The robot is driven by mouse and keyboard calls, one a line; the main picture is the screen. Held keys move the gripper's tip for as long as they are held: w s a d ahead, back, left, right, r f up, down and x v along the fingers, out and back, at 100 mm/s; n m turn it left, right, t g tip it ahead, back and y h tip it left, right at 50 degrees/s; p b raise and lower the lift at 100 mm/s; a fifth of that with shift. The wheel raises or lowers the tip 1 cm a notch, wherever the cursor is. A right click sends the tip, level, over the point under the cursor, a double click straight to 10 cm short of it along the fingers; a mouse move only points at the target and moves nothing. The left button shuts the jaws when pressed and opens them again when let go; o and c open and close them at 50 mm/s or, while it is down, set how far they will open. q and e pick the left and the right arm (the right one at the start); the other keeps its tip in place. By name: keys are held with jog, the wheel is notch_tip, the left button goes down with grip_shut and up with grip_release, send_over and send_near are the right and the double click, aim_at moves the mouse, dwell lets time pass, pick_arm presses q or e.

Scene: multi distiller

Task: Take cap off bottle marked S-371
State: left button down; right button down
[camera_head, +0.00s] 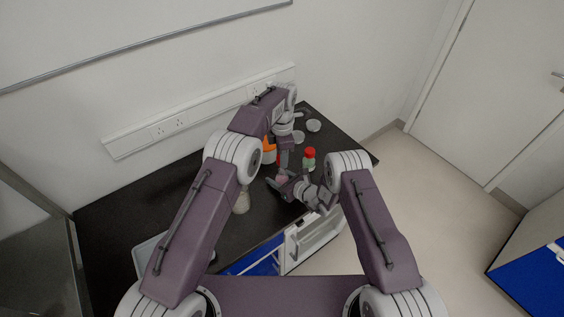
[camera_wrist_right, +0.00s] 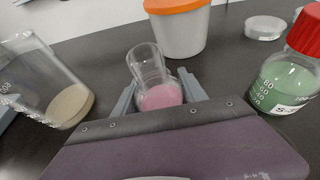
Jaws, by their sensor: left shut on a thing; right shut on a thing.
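My right gripper (camera_head: 283,182) is shut around a clear glass vessel with pink liquid (camera_wrist_right: 160,92), low over the dark bench. The vessel tilts slightly in the right wrist view; its neck shows no cap and no marking can be read. My left gripper (camera_head: 283,158) points down just behind it, shut on a small red thing (camera_head: 278,158) that looks like a cap, mostly hidden by the fingers. A red-capped bottle with green liquid (camera_head: 309,160) stands upright to the right; its label in the right wrist view (camera_wrist_right: 286,84) starts with "S", the rest is cut off.
A tub with an orange lid (camera_wrist_right: 180,28) stands behind the held vessel. A beaker with beige liquid (camera_wrist_right: 48,85) stands to the left. Clear round dishes (camera_head: 313,125) lie at the back right. The bench (camera_head: 110,205) is free at the left.

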jog(key=c, duration=0.6)
grip_release()
jog(key=shift+o, duration=0.2)
